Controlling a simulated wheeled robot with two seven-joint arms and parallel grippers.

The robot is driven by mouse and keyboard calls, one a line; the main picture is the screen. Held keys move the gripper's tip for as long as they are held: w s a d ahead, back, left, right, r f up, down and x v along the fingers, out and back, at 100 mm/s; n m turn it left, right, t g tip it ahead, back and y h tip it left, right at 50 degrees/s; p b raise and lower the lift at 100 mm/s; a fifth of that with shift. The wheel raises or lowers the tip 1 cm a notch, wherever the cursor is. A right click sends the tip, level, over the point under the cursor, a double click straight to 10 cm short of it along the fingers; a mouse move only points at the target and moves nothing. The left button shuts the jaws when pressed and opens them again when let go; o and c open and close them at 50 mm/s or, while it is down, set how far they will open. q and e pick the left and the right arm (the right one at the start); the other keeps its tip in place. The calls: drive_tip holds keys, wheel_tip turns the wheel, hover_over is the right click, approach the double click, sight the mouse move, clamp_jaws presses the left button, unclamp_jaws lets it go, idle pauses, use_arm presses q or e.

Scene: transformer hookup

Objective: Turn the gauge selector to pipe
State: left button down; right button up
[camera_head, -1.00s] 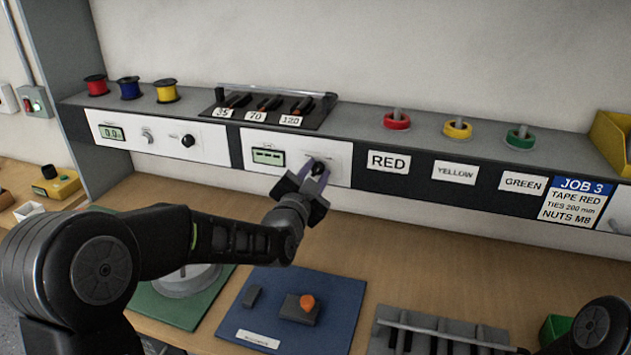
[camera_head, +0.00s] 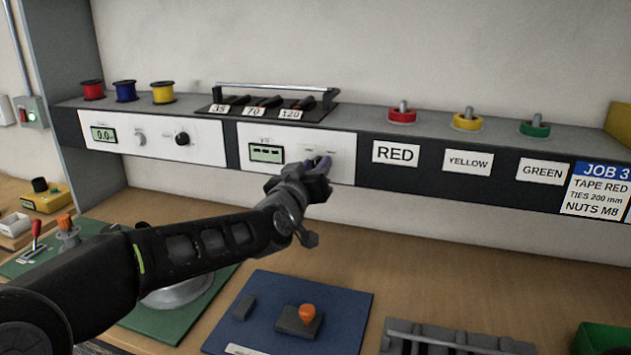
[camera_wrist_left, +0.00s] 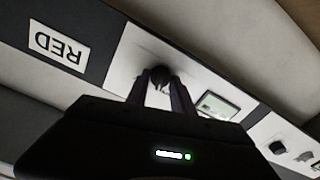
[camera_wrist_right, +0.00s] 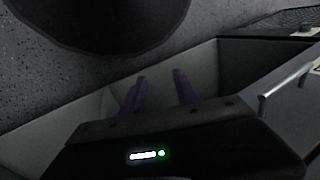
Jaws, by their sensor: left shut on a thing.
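The gauge panel (camera_head: 265,141) is a white plate in the shelf front with a small display (camera_head: 267,153) showing dashes. Its dark selector knob (camera_wrist_left: 158,76) shows between the fingers in the left wrist view; in the head view my gripper mostly hides it. My left gripper (camera_head: 318,163) is shut on the knob, fingers against the panel. The small labels by the knob are too small to read. My right gripper (camera_wrist_left: 160,88) does not show there; in the right wrist view its fingers (camera_wrist_right: 160,92) stand apart with nothing between them.
A second white panel (camera_head: 207,146) with a display and a black knob is to the left. Colour label plates, RED (camera_head: 396,154) first, lie to the right. A blue mat (camera_head: 255,300) and a grey rack (camera_head: 450,338) lie on the bench below.

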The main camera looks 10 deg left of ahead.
use_arm(q)
drive_tip(key=shift+a+f+n+b, duration=0.1)
drive_tip(key=shift+n+b, duration=1.65)
drive_tip(key=shift+n, duration=1.05)
drive_tip(key=c, duration=1.1)
unclamp_jaws()
